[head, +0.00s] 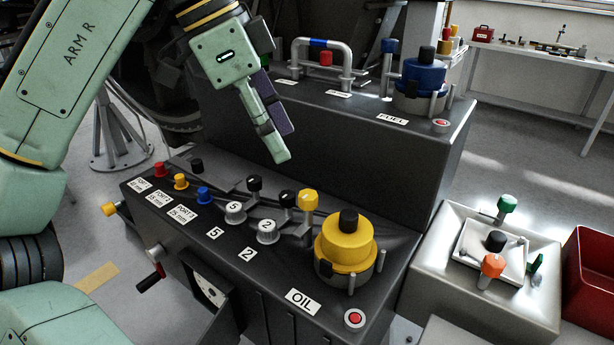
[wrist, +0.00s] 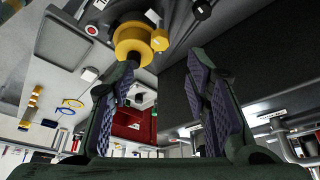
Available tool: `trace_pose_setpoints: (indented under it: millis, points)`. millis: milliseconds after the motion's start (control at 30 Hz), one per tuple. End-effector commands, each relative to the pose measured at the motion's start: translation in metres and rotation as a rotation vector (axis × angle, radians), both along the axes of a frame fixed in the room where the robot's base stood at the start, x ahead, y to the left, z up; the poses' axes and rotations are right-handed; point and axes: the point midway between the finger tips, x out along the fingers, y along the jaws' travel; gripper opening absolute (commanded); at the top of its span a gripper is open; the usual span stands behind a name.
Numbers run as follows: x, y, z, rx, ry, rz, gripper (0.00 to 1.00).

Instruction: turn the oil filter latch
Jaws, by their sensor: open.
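The oil filter (head: 345,246) is a yellow housing with a black knob on top, standing upright behind the OIL label. It also shows upside down in the wrist view (wrist: 131,40). Beside it, to its left, stands a post with a yellow knob, apparently the latch (head: 308,200); the yellow knob also shows in the wrist view (wrist: 159,40). My gripper (head: 281,146) hangs above the oil bench, up and left of the filter, touching nothing. In the wrist view its two padded fingers (wrist: 160,88) stand wide apart with nothing between them.
Black-topped posts (head: 255,186) and numbered white dials (head: 267,230) stand left of the latch. A red button (head: 354,318) is in front of the filter. The raised fuel bench (head: 420,150) rises behind. A fixture box (head: 470,300) and red bin (head: 592,275) stand right.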

Motion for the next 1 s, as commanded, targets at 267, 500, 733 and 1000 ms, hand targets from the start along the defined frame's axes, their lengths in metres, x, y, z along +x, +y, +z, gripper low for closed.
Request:
trace_pose_setpoints:
  millis: [267, 500, 733, 1000]
  points:
    - [0.003, -0.019, -0.046, -0.005, -0.001, -0.006, 0.43]
    - [0.006, -0.034, -0.08, -0.005, -0.003, -0.003, 0.43]
    - [0.007, -0.039, -0.094, -0.004, -0.005, 0.001, 0.43]
    - [0.007, -0.039, -0.094, -0.004, -0.005, 0.001, 0.42]
